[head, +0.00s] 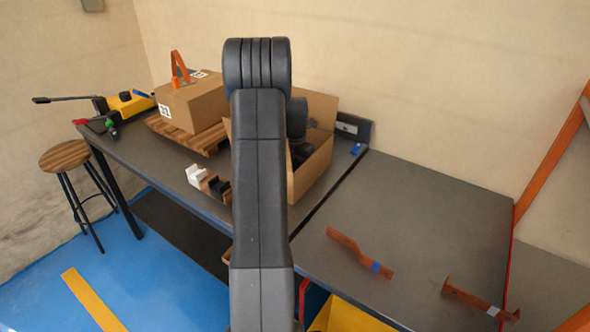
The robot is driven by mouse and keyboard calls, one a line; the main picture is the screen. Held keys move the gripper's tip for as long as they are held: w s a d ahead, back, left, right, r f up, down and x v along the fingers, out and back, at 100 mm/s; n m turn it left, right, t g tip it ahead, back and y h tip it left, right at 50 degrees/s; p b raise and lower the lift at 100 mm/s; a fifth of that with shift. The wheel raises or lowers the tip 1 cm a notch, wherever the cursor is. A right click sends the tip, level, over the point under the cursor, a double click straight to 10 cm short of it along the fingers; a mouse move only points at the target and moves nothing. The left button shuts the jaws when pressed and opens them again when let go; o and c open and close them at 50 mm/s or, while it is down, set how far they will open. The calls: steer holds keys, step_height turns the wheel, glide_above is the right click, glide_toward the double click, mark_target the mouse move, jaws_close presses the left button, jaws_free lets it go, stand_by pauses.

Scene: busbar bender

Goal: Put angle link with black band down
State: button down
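No angle link with a black band can be made out in the head view. My gripper is hidden; dark wrist parts of my arm reach down into the open cardboard box (316,172), and the box wall and my arm cover what is there. Whether the gripper holds anything does not show. An orange link with a blue band (360,253) lies on the right part of the grey table (428,210). Another orange link with a pale band (478,298) lies near the table's right front edge.
The closed carton (193,102) sits on a wooden pallet (190,136) left of the open box. A yellow-and-black tool (131,102) is at the far left table end. White and black blocks (196,175) lie near the front edge. A stool (66,156) stands left.

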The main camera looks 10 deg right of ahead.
steer(key=shift+f, duration=0.1)
steer(key=c, duration=1.6)
jaws_free()
step_height(320, 180, up, 12)
steer(key=shift+r, duration=0.15)
